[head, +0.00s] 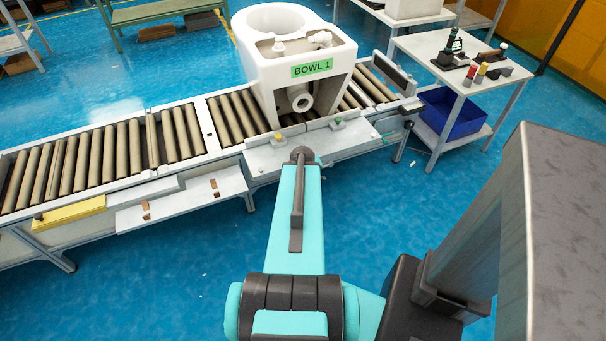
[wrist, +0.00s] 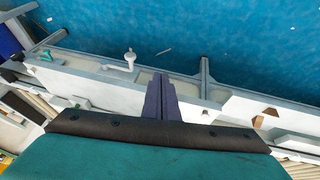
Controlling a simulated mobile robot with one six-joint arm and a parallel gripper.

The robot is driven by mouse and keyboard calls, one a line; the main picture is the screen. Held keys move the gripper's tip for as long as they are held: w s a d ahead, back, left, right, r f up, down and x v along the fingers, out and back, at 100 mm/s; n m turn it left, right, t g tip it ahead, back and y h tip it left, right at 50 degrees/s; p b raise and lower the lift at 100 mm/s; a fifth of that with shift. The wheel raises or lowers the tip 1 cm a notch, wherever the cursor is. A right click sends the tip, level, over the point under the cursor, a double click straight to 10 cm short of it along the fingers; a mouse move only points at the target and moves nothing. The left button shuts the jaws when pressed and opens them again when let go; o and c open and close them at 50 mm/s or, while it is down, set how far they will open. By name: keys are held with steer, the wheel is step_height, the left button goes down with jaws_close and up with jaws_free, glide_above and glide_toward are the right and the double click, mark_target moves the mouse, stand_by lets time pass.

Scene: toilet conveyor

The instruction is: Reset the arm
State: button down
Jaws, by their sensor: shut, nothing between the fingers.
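My gripper (wrist: 160,82) shows in the wrist view as two dark fingers pressed together, with nothing between them. Its fingers lie over the white side panel (wrist: 95,85) of the conveyor in that view; I cannot tell the gap to it. In the head view my teal arm reaches forward to the conveyor (head: 130,183), and my gripper is hidden there. A white toilet bowl (head: 252,72) with a green "BOWL 1" label stands upright on the rollers beyond my arm.
A side table (head: 420,48) at the right carries tools, with a blue bin (head: 452,113) on its lower shelf. Roller frames of the conveyor run left to right. Blue floor (head: 165,290) is clear in front of the conveyor. A yellow piece (head: 68,213) sits at its left front edge.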

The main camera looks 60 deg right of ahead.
stand_by(0.7)
steer(key=w+a+f+n+y, duration=0.2)
steer(key=w+a+f+n, duration=0.25)
steer(key=w+a, duration=1.05)
steer(key=w+a+f+n+y, duration=0.1)
steer(key=w+a+f, duration=0.15)
steer(key=a, duration=0.55)
steer(key=w+a+f+n+y, duration=0.15)
steer(key=a+f, duration=0.25)
steer(key=a, duration=0.5)
steer(key=s+a+f+n+g, duration=0.2)
steer(key=s+a+f, duration=0.1)
steer(key=a, duration=0.6)
steer(key=s+a+f+n+g, duration=0.1)
steer(key=s+a+f, duration=0.2)
steer(key=a, duration=0.5)
steer(key=s+a+m+g, duration=0.1)
steer(key=s+a+g, duration=0.3)
steer(key=s, duration=0.7)
steer(key=shift+s+a+f+m+g, duration=0.25)
steer(key=shift+s+a+m+g, duration=0.1)
steer(key=shift+a, duration=0.4)
